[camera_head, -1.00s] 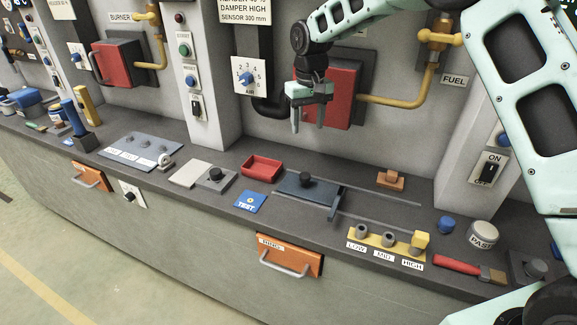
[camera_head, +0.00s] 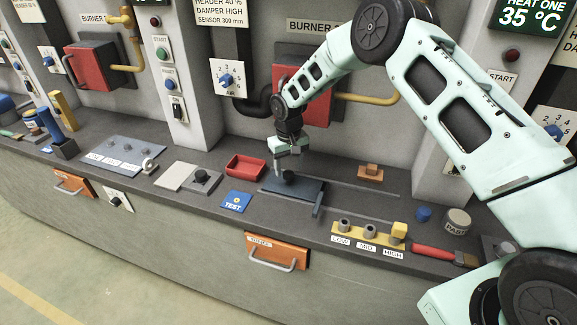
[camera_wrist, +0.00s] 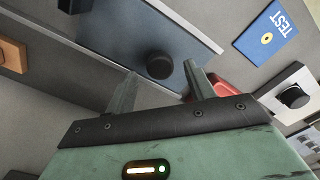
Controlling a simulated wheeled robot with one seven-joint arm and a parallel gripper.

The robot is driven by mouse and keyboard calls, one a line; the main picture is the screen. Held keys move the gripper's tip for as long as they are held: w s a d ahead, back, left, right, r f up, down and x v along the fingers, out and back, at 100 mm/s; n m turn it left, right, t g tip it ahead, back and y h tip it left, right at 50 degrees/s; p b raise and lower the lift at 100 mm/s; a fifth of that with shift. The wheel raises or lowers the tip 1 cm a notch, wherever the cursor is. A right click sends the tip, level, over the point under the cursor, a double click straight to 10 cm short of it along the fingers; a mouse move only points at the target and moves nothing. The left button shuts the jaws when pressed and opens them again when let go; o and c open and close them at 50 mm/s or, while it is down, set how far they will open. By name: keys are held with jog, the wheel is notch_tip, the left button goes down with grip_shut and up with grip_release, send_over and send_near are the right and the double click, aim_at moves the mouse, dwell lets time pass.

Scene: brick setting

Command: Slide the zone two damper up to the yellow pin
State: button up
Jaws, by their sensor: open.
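The damper is a flat blue-grey plate (camera_head: 307,189) with a round black knob (camera_head: 288,176) and a dark upright tab (camera_head: 318,198) at its right end. It lies at the left part of its rails on the bench. The yellow pin (camera_head: 399,230) stands at the HIGH end of a yellow strip (camera_head: 369,239), right of the plate. My gripper (camera_head: 287,165) is open and points down at the knob. In the wrist view the black knob (camera_wrist: 160,65) shows just beyond the gap between my fingertips (camera_wrist: 160,82). I cannot tell whether they touch it.
Grey pegs (camera_head: 344,225) stand at LOW and MID. A red tray (camera_head: 245,167) and blue TEST card (camera_head: 236,201) lie left of the plate. An orange block (camera_head: 371,172) sits behind the rails. A red-handled brush (camera_head: 437,253) lies right. The rails between plate and pin look clear.

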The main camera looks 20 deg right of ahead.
jog(key=shift+f, duration=1)
grip_shut()
jog(key=s+d, duration=0.4)
jog(key=d, duration=0.1)
jog(key=s+d, duration=0.3)
jog(key=d, duration=0.2)
jog(key=s+d, duration=0.4)
jog(key=d, duration=0.2)
jog(key=shift+s, duration=0.3)
grip_release()
notch_tip(320, 180, up, 18)
jog(key=b, duration=0.3)
jog(key=shift+f, duration=0.25)
jog(key=shift+a, duration=0.1)
